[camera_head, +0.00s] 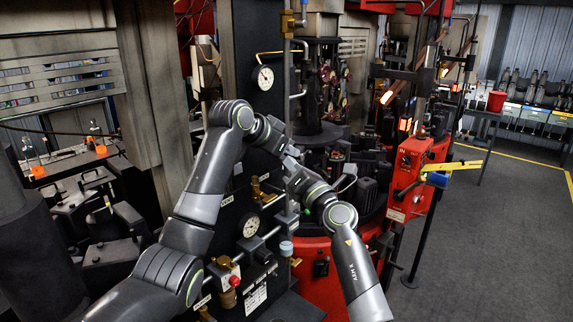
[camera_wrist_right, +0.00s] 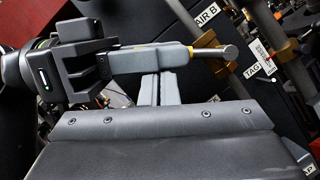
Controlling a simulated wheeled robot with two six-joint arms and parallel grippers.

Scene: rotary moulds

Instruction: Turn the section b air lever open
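The "AIR B" label (camera_wrist_right: 207,15) shows at the top of the right wrist view, beside brass fittings (camera_wrist_right: 207,41). A grey metal rod with a round end (camera_wrist_right: 228,52), likely the lever's handle, sticks out by them. My left gripper (camera_wrist_right: 188,54) comes from the left with its fingertips at this rod. One finger hides the other, so I cannot tell whether they close on it. In the head view my left gripper (camera_head: 288,150) is small against the dark panel. My right gripper (camera_wrist_right: 159,88) has its fingers together, empty, below the left one; its fingertips are unclear in the head view.
The dark panel carries gauges (camera_head: 250,226), a red knob (camera_head: 235,281) and brass valves (camera_head: 257,190). A red control box (camera_head: 410,165) stands right of my arms. Machinery crowds both sides; the grey floor (camera_head: 500,240) at the right is clear.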

